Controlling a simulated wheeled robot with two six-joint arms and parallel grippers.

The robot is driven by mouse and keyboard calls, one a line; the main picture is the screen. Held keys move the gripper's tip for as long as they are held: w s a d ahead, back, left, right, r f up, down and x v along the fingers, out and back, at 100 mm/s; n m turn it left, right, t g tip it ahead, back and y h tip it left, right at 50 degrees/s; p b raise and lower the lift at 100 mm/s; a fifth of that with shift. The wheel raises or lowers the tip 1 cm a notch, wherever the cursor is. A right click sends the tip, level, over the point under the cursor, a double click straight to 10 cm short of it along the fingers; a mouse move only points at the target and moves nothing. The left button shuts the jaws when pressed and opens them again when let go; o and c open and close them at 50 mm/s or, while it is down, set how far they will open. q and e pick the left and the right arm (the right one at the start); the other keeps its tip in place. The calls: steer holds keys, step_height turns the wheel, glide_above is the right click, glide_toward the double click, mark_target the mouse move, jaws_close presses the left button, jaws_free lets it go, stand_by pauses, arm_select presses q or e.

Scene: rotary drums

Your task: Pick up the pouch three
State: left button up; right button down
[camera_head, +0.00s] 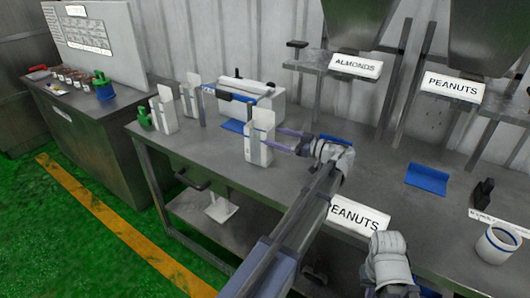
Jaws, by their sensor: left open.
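Several white pouches stand upright on the grey metal table. The nearest white pouch (258,148) stands near the middle of the table. Two more white pouches, one at the left (166,112) and one behind it (190,97), stand further back. No number is readable, so I cannot tell which is pouch three. My left gripper (276,139) points left at the right side of the nearest pouch. Its fingers are apart, with their tips at or very near the pouch. I cannot tell whether they touch. A part of my right arm shows at the bottom right; its jaws are not visible.
A sealing machine (250,97) stands behind the pouches. Hoppers with almonds (355,66) and peanuts (453,86) signs hang behind. A dark cabinet (100,120) stands left.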

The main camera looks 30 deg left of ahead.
mark_target(259, 133)
arm_select(q)
steer(key=shift+w, duration=0.25)
steer(key=shift+s+a, duration=0.1)
steer(key=shift+a, duration=0.4)
steer(key=shift+a+f+b, duration=0.2)
steer(key=shift+a+b, duration=0.05)
steer(key=shift+a, duration=1.45)
steer(key=shift+a+f+b, duration=0.2)
steer(key=shift+a, duration=1.5)
steer(key=shift+c, duration=0.2)
jaws_close()
